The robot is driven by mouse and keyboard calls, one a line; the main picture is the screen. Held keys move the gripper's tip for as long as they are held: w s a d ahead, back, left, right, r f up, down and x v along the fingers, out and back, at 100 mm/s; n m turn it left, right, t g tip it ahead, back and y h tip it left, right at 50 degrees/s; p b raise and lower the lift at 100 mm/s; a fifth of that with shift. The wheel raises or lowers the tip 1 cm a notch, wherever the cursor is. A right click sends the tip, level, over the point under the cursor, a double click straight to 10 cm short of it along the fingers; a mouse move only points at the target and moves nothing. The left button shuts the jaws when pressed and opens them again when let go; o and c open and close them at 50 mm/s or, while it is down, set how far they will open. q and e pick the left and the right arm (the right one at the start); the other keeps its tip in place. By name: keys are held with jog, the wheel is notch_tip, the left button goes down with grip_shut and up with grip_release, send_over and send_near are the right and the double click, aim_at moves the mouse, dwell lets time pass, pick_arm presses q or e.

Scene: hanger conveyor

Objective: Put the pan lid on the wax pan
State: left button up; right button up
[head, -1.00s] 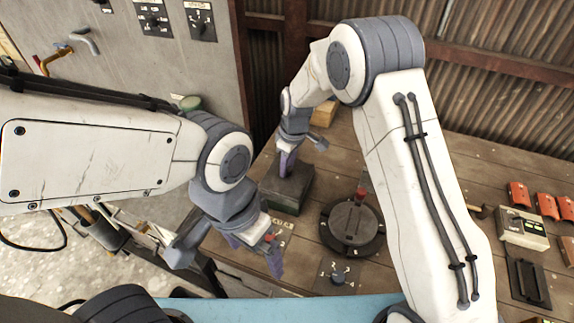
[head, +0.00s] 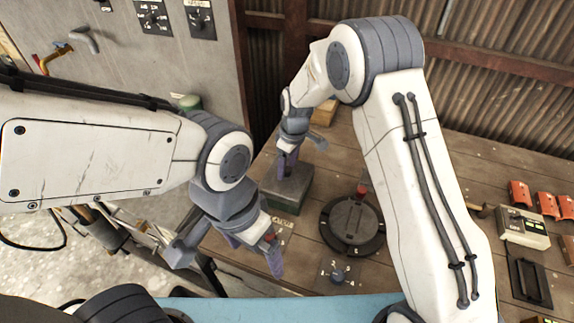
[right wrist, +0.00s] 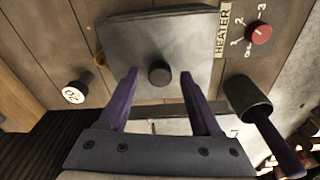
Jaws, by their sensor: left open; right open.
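The pan lid (right wrist: 118,42) is a square grey plate with a round dark knob (right wrist: 159,72). In the head view the lid (head: 297,185) lies flat on the wax pan (head: 286,208), whose green side shows below it. My right gripper (right wrist: 158,77) is open, with one finger on each side of the knob. In the head view the right gripper (head: 288,167) is above the lid. My left gripper (head: 252,252) is open near the front left table edge. The inside of the pan is hidden.
A heater dial with a red knob (right wrist: 259,33) is beside the pan. A dark cylinder (right wrist: 248,97) shows near a purple finger. A round dark plate (head: 352,227) stands right of the pan. Red parts (head: 546,204) and a small box (head: 524,229) are at the right.

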jog(key=shift+o, duration=0.7)
jog(key=shift+r, duration=0.2)
notch_tip(320, 180, up, 10)
jog(key=d+b, duration=0.1)
jog(key=b, duration=0.1)
jog(key=shift+s+b, duration=0.35)
jog(key=shift+b, duration=0.05)
jog(key=shift+f, duration=0.1)
jog(key=p, duration=0.3)
send_near(291, 177)
jog(key=f, duration=0.1)
jog(key=a+f, duration=0.1)
jog(key=f, duration=0.1)
jog(key=w+a+f, duration=0.1)
jog(key=f, duration=0.1)
jog(key=shift+w+f, duration=0.1)
jog(key=shift+f, duration=0.05)
jog(key=shift+r, duration=0.25)
